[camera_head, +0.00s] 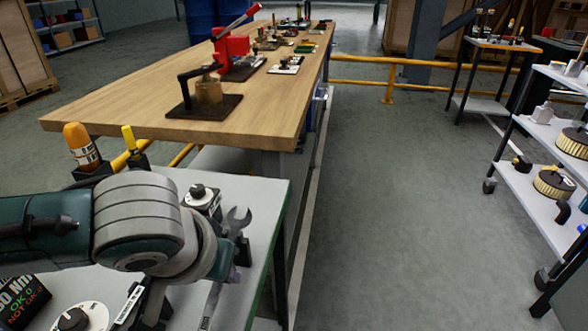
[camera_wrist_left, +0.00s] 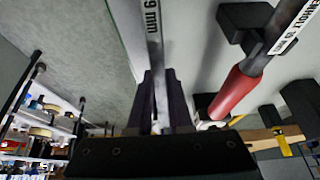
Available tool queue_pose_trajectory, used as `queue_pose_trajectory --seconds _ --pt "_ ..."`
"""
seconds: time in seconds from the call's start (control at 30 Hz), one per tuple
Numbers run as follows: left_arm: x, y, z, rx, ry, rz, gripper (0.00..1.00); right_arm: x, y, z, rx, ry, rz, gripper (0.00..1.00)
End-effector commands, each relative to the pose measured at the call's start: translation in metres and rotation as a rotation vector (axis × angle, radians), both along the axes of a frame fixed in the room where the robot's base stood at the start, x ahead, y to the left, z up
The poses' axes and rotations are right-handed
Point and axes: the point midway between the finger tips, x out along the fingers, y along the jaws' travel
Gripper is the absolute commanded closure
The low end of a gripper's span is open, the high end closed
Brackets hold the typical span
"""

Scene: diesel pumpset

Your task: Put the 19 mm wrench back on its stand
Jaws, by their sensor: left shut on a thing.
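The 19 mm wrench (camera_wrist_left: 154,40) is a grey metal bar with a white label, of which "9 mm" is readable in the left wrist view. My left gripper (camera_wrist_left: 157,98) is shut on it, with one dark finger on each side of the shaft. In the head view, an open-ended wrench jaw (camera_head: 238,222) shows beyond my left wrist, over the grey bench. My arm hides most of this gripper there. I cannot tell which part is the wrench's stand, nor whether the wrench touches it. My right gripper is in neither view.
A red-handled tool (camera_wrist_left: 238,90) lies close beside my left gripper, near a black holder (camera_wrist_left: 243,28). The grey bench (camera_head: 262,205) also carries a black-knobbed device (camera_head: 203,196) and a dial (camera_head: 75,320). A wooden workbench (camera_head: 130,105) stands beyond.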

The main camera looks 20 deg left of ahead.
Motion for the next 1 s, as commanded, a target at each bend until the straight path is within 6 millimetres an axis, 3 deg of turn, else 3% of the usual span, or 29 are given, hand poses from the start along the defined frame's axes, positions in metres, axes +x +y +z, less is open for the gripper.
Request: queue_pose_trajectory --seconds 0.03,0.33,0.67,1.0 --pt "0.0 0.0 0.0 -0.001 -0.001 0.0 0.8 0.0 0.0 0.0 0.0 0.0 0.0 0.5" --pt "0.0 0.0 0.0 0.0 -0.001 0.0 0.47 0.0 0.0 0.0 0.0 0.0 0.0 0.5" --pt "-0.003 -0.001 0.007 0.0 0.0 -0.001 0.47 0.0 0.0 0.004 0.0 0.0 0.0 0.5" --pt "-0.029 -0.008 0.066 -0.001 -0.001 -0.002 0.47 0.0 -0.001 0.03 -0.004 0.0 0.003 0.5"
